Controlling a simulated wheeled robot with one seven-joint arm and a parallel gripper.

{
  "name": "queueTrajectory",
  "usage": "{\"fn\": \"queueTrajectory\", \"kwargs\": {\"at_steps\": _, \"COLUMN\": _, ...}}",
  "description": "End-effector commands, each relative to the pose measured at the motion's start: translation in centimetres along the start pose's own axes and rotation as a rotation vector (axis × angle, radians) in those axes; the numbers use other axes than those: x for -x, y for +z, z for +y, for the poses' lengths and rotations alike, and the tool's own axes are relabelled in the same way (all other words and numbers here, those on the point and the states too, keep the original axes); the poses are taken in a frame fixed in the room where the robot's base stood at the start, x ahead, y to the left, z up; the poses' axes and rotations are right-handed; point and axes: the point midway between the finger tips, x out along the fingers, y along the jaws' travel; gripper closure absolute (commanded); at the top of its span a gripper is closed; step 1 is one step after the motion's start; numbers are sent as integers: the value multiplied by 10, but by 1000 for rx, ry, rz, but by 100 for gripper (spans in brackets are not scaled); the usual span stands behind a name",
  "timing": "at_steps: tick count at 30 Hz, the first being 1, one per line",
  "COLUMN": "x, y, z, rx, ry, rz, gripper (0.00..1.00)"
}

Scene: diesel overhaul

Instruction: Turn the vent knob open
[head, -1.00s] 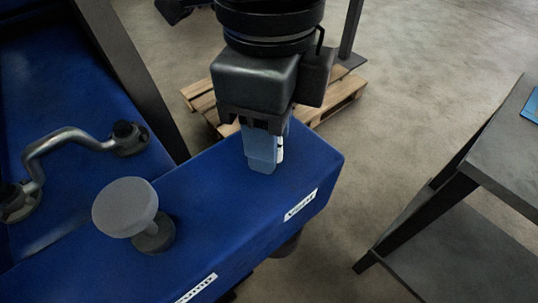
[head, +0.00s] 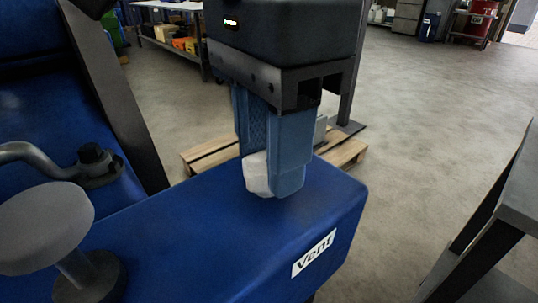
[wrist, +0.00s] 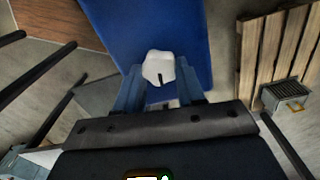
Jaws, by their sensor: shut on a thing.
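The vent knob (head: 256,174) is a small white faceted knob on top of the blue housing (head: 215,225), near a label (head: 314,253) reading "Vent". My gripper (head: 270,180) points down from above, with its blue-grey fingers shut on the knob. In the head view the fingers hide part of the knob. In the wrist view the white knob (wrist: 158,67) shows between the two fingers (wrist: 158,85), with a dark mark on its face.
A grey round-topped knob (head: 45,225) stands on the housing at left, beside a metal pipe handle (head: 40,158). A wooden pallet (head: 340,150) lies on the floor behind. A dark table (head: 515,200) stands at right, with open floor between.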

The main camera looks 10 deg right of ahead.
Motion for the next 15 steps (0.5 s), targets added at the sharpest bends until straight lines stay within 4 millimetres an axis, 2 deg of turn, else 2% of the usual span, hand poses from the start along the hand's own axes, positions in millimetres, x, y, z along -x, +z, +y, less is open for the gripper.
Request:
{"fn": "queueTrajectory", "kwargs": {"at_steps": 6, "x": -1, "y": 0, "z": 0, "rx": 94, "ry": 0, "rz": 0, "gripper": 92}}
{"fn": "queueTrajectory", "kwargs": {"at_steps": 15, "x": 0, "y": 0, "z": 0, "rx": 141, "ry": 1, "rz": 1, "gripper": 92}}
